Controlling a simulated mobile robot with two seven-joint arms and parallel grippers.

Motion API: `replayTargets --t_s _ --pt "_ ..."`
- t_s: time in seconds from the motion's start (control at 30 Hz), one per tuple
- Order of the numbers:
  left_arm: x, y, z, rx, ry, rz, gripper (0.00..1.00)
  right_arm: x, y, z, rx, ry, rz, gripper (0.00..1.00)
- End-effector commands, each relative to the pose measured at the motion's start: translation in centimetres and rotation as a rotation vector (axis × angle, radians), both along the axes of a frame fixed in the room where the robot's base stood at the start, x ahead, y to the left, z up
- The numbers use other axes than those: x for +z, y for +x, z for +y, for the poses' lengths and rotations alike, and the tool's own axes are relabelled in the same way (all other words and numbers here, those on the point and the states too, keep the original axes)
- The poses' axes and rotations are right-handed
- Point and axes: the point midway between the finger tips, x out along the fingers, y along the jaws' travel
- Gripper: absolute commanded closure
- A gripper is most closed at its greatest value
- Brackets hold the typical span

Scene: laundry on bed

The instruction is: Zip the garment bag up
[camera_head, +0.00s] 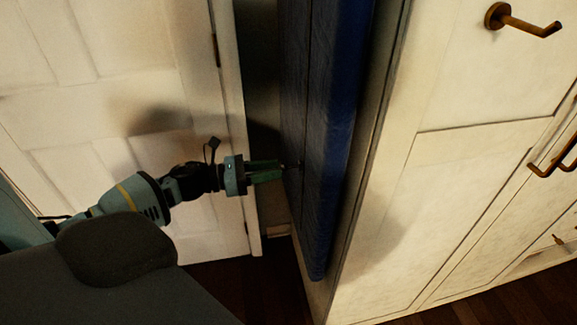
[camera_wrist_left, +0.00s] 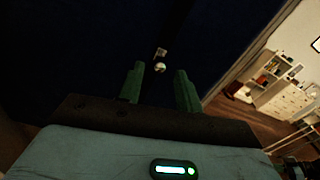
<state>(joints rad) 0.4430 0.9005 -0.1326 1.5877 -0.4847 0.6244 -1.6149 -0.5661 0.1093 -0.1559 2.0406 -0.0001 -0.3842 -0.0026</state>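The garment bag (camera_head: 335,150) is dark blue and hangs upright in a narrow recess between the white door and the white cabinet. A dark seam line runs down its left face. In the left wrist view the bag (camera_wrist_left: 60,50) fills the dark upper left. A small shiny metal piece, seemingly the zipper pull (camera_wrist_left: 160,67), hangs on the dark strip just beyond the fingertips. My left gripper (camera_head: 283,171) points at the bag's seam; in the left wrist view its green fingers (camera_wrist_left: 161,72) are apart with a gap between them. My right gripper is not in view.
A white panelled door (camera_head: 120,90) stands at the left. A white cabinet (camera_head: 430,190) with brass hooks and handles stands close on the right of the bag. Dark wooden floor (camera_head: 250,290) lies below. In the left wrist view, a shelf (camera_wrist_left: 270,80) stands in the far room.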

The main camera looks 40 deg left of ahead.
Motion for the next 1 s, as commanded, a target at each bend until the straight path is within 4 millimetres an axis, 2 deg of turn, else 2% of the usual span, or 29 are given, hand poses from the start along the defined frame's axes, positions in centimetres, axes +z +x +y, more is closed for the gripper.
replayTargets --t_s 0.3,0.77,1.0 --pt "0.2 3.0 -2.5 0.001 -0.002 -0.002 0.65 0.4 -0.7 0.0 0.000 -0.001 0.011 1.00" --pt "-0.1 3.7 -3.2 0.001 -0.001 0.002 0.65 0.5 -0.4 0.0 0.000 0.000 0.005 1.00" --pt "0.0 3.7 -3.2 0.001 -0.001 0.002 0.96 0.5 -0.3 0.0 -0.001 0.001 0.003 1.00"
